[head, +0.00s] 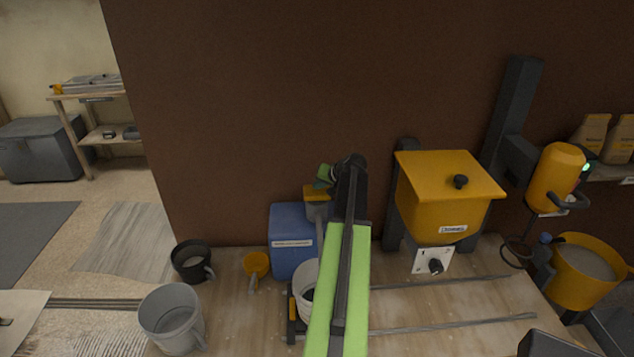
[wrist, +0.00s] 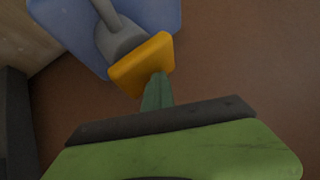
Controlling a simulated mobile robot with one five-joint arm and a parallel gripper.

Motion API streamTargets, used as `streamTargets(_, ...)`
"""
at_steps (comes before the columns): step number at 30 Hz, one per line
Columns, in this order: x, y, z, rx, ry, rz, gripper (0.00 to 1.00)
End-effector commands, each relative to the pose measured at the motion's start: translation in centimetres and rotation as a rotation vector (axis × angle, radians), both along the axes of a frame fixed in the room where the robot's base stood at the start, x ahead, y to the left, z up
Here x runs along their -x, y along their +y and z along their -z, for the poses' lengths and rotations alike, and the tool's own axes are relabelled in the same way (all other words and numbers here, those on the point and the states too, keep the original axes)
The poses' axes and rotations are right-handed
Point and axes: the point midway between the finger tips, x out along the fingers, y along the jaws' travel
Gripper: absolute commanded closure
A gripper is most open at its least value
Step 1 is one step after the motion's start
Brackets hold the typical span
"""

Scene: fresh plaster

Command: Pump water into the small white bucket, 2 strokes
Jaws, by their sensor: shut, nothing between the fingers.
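A blue water container (head: 285,225) stands on the bench against the brown wall, with a yellow pump head (head: 315,193) and a grey spout on top. The pump head (wrist: 140,66) and grey spout (wrist: 118,40) also show in the wrist view. The small white bucket (head: 305,273) stands in front of the container, partly hidden by my arm. My gripper (head: 325,177) is shut and empty. Its green fingertips (wrist: 157,92) are at the yellow pump head; I cannot tell whether they touch it.
A yellow scoop (head: 256,264), a black mug (head: 190,259) and a grey jug (head: 172,317) stand left of the bucket. A yellow hopper (head: 443,195) with a dial is right of my arm. A mixer (head: 556,178) and a yellow bucket (head: 585,285) are farther right.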

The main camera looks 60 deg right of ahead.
Motion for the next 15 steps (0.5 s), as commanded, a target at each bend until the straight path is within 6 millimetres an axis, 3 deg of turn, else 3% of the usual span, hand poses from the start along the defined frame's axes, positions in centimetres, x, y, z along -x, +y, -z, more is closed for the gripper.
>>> streamTargets(15, 0.0, 0.0, -3.5, 0.000, 0.001, 0.001, 1.00)
